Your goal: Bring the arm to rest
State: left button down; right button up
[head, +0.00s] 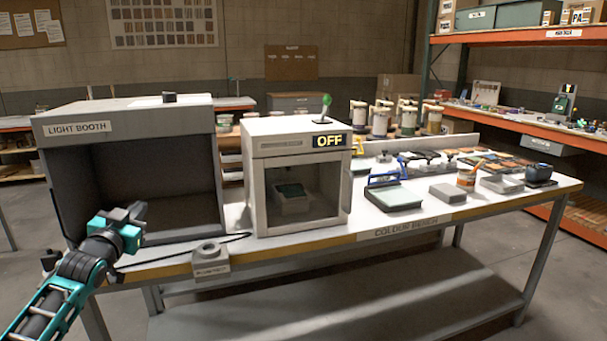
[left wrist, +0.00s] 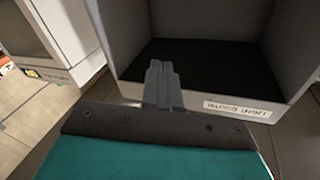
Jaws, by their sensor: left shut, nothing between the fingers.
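My left arm comes in from the lower left in the head view. Its teal and black gripper (head: 134,212) is in front of the open light booth (head: 125,120), near the booth's lower front opening. In the left wrist view the two grey fingers (left wrist: 162,85) are together with nothing between them, and the dark booth floor lies beyond them. I cannot tell whether the gripper touches the booth. My right gripper does not show in either view.
A white cabinet (head: 258,150) with an OFF display stands right of the booth. A small grey control box (head: 210,260) sits at the bench's front edge. Trays, a grey block (head: 447,192) and cups cover the right side. The floor in front is clear.

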pick_arm(q)
jog(key=s+a+r+y, duration=0.35)
jog(key=a+r, duration=0.35)
jog(key=a, duration=0.5)
jog(key=s+d+f+m+g+h, duration=0.1)
jog(key=s+d+f, duration=0.2)
jog(key=d+f, duration=0.35)
jog(key=s+d+f+g+h, duration=0.1)
jog(key=s+d+f+g, duration=0.15)
jog(key=f, duration=0.75)
jog(key=s+d+f+m+h, duration=0.1)
jog(key=s+d+f, duration=0.35)
jog(key=f, duration=0.35)
jog(key=s+d+f+n+g, duration=0.1)
jog(key=s+d+f, duration=0.3)
jog(key=s, duration=0.4)
jog(key=s+d+f+n+g+h, duration=0.1)
jog(key=s+d+f+g, duration=0.1)
jog(key=s+d+f, duration=0.3)
jog(key=s+d+f+g+h, duration=0.1)
jog(key=s+d+f, duration=0.3)
jog(key=s+d, duration=0.4)
jog(key=s, duration=0.3)
jog(key=shift+s+f+n, duration=0.15)
jog(key=shift+n, duration=0.25)
jog(key=shift+d+g+h, duration=0.1)
jog(key=shift+g+h, duration=0.15)
